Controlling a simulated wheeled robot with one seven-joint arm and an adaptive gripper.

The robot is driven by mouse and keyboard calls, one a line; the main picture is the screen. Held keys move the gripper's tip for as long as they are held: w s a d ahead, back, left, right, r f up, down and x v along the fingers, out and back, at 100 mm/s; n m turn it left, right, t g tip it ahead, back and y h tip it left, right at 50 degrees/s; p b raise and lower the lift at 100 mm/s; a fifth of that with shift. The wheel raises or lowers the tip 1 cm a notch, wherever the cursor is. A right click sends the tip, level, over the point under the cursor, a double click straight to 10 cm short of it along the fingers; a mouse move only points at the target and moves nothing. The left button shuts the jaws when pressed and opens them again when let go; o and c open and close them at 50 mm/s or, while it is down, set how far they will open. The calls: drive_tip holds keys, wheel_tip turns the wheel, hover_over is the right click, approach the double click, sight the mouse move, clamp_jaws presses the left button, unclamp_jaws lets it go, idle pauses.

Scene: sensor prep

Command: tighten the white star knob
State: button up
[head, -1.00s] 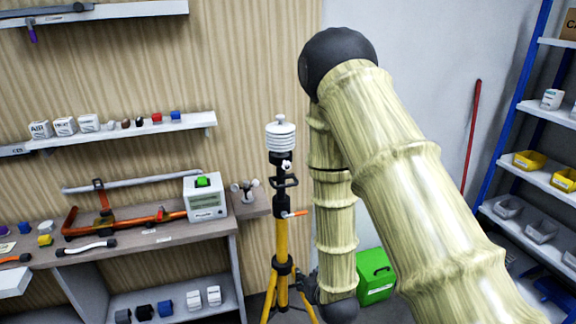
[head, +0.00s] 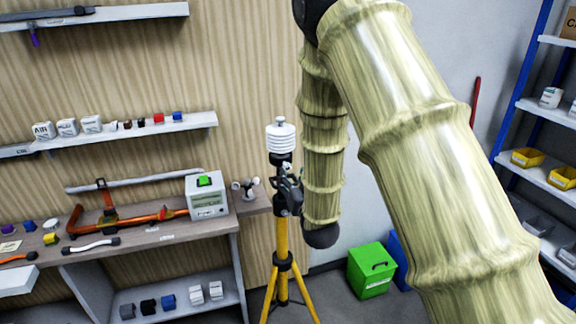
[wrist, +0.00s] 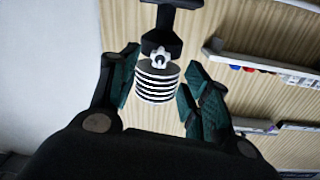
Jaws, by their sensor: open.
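The white star knob (wrist: 159,56) shows in the wrist view on a black clamp, beside a stack of white ringed plates (wrist: 157,84). In the head view the sensor (head: 281,140) stands on top of a yellow tripod (head: 282,240). My gripper (wrist: 163,60) is open, its green-padded fingers on either side of the knob and the plates, with gaps visible. I cannot tell its depth from the knob.
A workbench (head: 150,236) with an instrument box (head: 207,195) and an orange tool stands left of the tripod. A wall shelf (head: 190,121) holds small blocks. A green bin (head: 371,271) stands on the floor at right, and a blue-framed rack (head: 550,175) beyond.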

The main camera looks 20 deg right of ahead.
sight(288, 168)
drive_tip(key=shift+w+p, duration=1.1)
drive_tip(key=shift+w, duration=1.9)
drive_tip(key=shift+c, duration=0.2)
drive_tip(key=c, duration=1)
